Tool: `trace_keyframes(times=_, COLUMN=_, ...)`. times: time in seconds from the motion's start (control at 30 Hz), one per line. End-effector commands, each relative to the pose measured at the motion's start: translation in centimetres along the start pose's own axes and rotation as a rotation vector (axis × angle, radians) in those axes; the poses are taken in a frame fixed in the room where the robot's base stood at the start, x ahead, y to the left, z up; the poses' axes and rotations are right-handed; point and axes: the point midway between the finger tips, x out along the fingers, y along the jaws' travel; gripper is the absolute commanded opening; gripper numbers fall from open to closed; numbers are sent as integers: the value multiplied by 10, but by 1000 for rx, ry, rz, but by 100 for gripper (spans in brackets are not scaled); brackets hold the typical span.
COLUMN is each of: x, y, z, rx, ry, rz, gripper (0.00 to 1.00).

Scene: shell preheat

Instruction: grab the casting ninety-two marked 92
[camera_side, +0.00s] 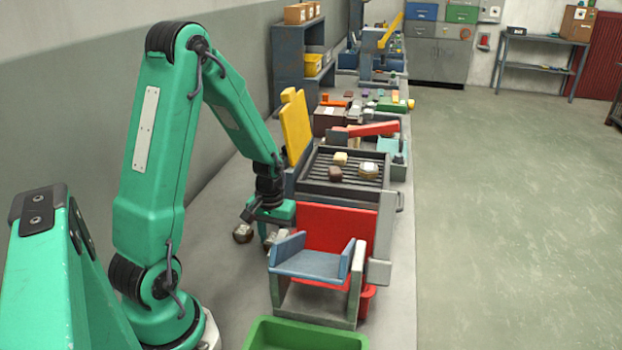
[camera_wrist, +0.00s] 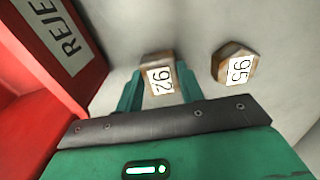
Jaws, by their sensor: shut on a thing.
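The casting marked 92 (camera_wrist: 160,75) is a small brownish block with a white label, seen in the wrist view between the two green fingers of my gripper (camera_wrist: 160,84). The fingers are shut on its sides. A second casting marked 95 (camera_wrist: 234,63) lies apart to the right on the grey surface. In the side view my gripper (camera_side: 267,236) is low at the bench beside the red bin, and the held casting is mostly hidden there. A small casting (camera_side: 243,233) shows just left of my gripper; its mark is too small to read.
A red bin with partly visible lettering (camera_wrist: 62,40) stands close on the left in the wrist view. In the side view, a blue-grey chute (camera_side: 312,264), a green tray (camera_side: 305,336) and a slatted grill (camera_side: 345,170) with several blocks stand nearby. The bench left of my gripper is mostly clear.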

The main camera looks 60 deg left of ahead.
Motion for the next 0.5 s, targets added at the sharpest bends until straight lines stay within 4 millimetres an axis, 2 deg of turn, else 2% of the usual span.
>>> trace_keyframes(times=0.27, x=-18, y=0, z=-1, rx=0, ry=5, rz=1, gripper=13)
trace_keyframes(times=0.5, x=-48, y=0, z=-1, rx=0, ry=6, rz=1, gripper=13)
